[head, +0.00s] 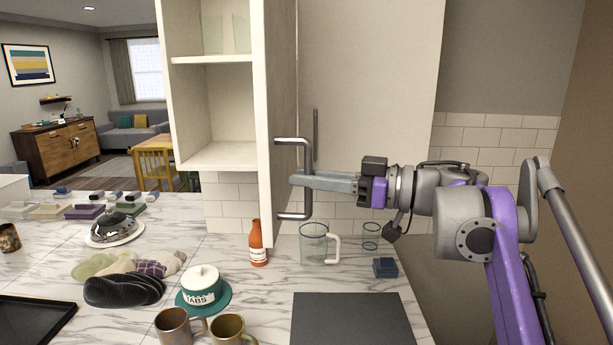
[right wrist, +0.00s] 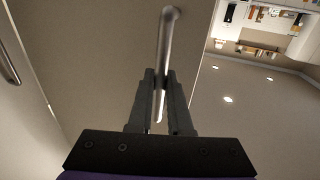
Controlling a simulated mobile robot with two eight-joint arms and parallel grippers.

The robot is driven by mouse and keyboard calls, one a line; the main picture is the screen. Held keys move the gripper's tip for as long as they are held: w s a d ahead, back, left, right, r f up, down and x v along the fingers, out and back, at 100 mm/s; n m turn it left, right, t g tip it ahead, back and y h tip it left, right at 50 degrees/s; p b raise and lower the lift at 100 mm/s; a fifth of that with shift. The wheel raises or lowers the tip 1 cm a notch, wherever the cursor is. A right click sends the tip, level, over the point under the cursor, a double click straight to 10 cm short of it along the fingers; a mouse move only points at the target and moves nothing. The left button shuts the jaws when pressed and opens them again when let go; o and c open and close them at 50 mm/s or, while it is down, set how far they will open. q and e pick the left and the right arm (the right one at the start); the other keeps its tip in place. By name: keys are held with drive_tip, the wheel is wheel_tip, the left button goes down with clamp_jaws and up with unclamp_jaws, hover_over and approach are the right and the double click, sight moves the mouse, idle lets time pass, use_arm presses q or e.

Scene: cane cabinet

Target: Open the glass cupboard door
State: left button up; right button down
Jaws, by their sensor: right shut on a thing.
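The cupboard (head: 187,157) stands at the upper middle of the head view, its front open so that its white shelves show. Its door (head: 264,100) is seen nearly edge-on and stands out towards me, with its outer face turned right. A grey metal bar handle (head: 308,155) stands out from that face. My right gripper (head: 300,181) comes in from the right and is shut on the handle's upright bar. In the right wrist view the handle (right wrist: 167,45) runs between the two fingers (right wrist: 160,95). My left gripper is not in view.
A second handle (head: 316,135) is on the pale panel at right. On the marble counter below stand an orange bottle (head: 258,245), a glass pitcher (head: 313,244), a glass (head: 371,236), a blue block (head: 385,267), a white jar (head: 202,284) and two mugs (head: 176,326).

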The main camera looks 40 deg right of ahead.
drive_tip(key=shift+r, duration=0.15)
drive_tip(key=c, duration=0.8)
unclamp_jaws()
drive_tip(key=shift+w, duration=0.1)
drive_tip(key=shift+c, duration=0.2)
drive_tip(key=shift+d, duration=0.1)
drive_tip(key=v, duration=1)
drive_tip(key=shift+s+d, duration=0.25)
drive_tip(key=shift+s, duration=0.1)
